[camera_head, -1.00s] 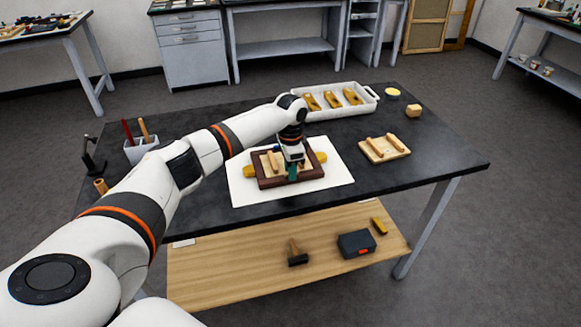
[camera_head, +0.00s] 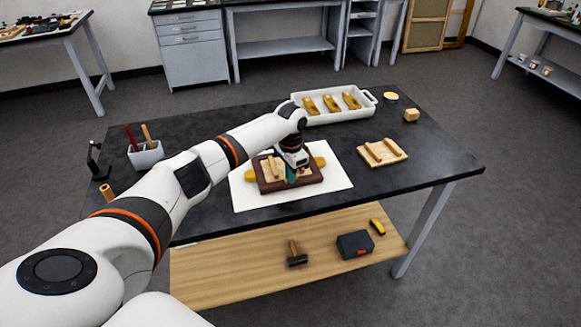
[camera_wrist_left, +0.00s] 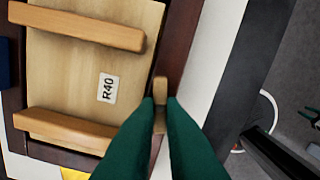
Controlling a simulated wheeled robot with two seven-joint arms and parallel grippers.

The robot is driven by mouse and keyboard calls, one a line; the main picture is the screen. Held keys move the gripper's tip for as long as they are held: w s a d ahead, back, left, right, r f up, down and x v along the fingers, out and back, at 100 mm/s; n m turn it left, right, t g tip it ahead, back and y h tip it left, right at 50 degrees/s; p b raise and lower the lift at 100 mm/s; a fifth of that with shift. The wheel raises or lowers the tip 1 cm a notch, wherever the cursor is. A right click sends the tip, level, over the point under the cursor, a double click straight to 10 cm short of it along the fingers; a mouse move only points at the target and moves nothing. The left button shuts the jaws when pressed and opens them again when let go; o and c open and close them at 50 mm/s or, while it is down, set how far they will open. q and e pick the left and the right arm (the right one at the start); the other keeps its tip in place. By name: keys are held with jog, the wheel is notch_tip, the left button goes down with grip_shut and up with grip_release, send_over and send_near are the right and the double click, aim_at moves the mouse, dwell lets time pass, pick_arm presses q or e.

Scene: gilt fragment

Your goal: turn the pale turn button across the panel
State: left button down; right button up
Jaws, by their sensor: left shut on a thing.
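The pale turn button (camera_wrist_left: 160,88) is a small wooden bar on the dark brown frame (camera_wrist_left: 180,42) in the left wrist view. It lies roughly along the frame's side, beside the pale wooden panel (camera_wrist_left: 70,75), which has two battens and an R40 label. The green fingers of my left gripper (camera_wrist_left: 160,106) are shut on the button and hide part of it. My right gripper is out of view.
The frame rests on yellow supports (camera_head: 320,161) over a white sheet (camera_head: 335,180). A second battened panel (camera_head: 397,158) lies at right. The front right tabletop is clear.

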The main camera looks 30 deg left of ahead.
pick_arm(q)
jog(key=n+p, duration=0.3)
jog(key=shift+d+r+n+p, duration=0.1)
jog(key=shift+r+n+p, duration=0.2)
jog(key=shift+n, duration=0.1)
jog(key=n+p, duration=0.2)
jog(key=n, duration=0.1)
jog(key=shift+f+n+p, duration=0.15)
jog(key=shift+n+p, duration=0.15)
jog(key=n+p, duration=0.2)
jog(key=n, duration=0.1)
jog(key=shift+d+n, duration=0.1)
jog(key=shift+n, duration=0.2)
jog(key=shift+w+f+n+p, duration=0.1)
jog(key=shift+n+p, duration=0.6)
jog(key=shift+n, duration=1.4)
jog(key=c, duration=1.5)
grip_release()
